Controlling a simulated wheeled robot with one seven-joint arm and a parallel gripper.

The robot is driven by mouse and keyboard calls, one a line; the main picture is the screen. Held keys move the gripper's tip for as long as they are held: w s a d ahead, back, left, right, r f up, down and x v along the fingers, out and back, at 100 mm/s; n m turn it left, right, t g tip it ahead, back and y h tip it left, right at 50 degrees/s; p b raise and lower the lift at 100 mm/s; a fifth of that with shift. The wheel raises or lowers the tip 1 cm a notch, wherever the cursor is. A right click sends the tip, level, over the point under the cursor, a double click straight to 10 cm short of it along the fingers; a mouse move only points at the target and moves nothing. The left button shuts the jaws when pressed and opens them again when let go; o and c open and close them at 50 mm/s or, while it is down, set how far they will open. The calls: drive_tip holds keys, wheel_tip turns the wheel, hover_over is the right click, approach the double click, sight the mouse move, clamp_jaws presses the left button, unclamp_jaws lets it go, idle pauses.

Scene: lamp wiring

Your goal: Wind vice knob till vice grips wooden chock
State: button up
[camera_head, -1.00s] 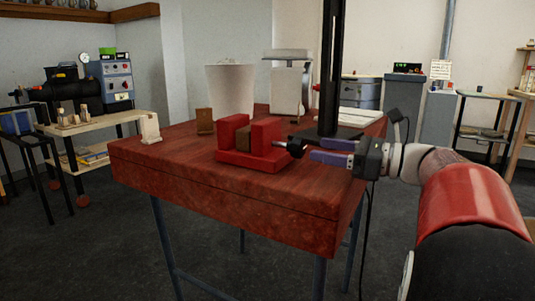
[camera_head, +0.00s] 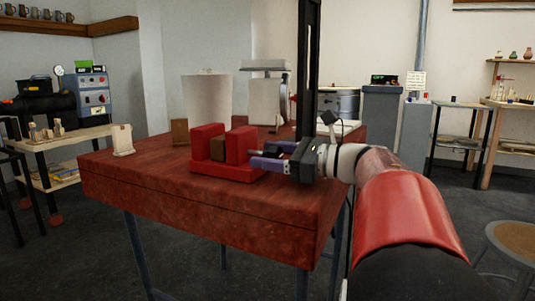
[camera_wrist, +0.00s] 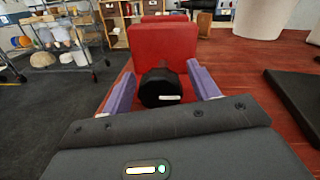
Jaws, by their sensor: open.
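The red vice (camera_head: 228,172) stands on the table with two upright jaws. The brown wooden chock (camera_head: 217,148) stands between the jaws; I cannot tell if both jaws touch it. In the wrist view, the near jaw (camera_wrist: 163,45) hides the chock. The black round knob (camera_wrist: 160,88) with a white mark lies in front of that jaw. My gripper (camera_wrist: 160,76) is open, its purple fingers on either side of the knob with narrow gaps.
The red-brown table (camera_head: 200,200) has a small brown block (camera_head: 180,132), a pale wooden piece (camera_head: 122,140) and a white bin (camera_head: 207,100) on it. A dark flat base (camera_wrist: 295,100) lies right of the gripper. The table front is clear.

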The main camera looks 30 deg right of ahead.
drive_tip(key=shift+w+a, duration=0.2)
drive_tip(key=shift+w, duration=0.05)
drive_tip(key=c, duration=0.9)
drive_tip(key=shift+f+m+b, duration=0.15)
drive_tip(key=shift+m+b, duration=0.25)
drive_tip(key=shift+m, duration=0.2)
drive_tip(key=shift+c, duration=0.2)
drive_tip(key=shift+m, duration=1)
drive_tip(key=o, duration=0.9)
drive_tip(key=shift+o, duration=0.2)
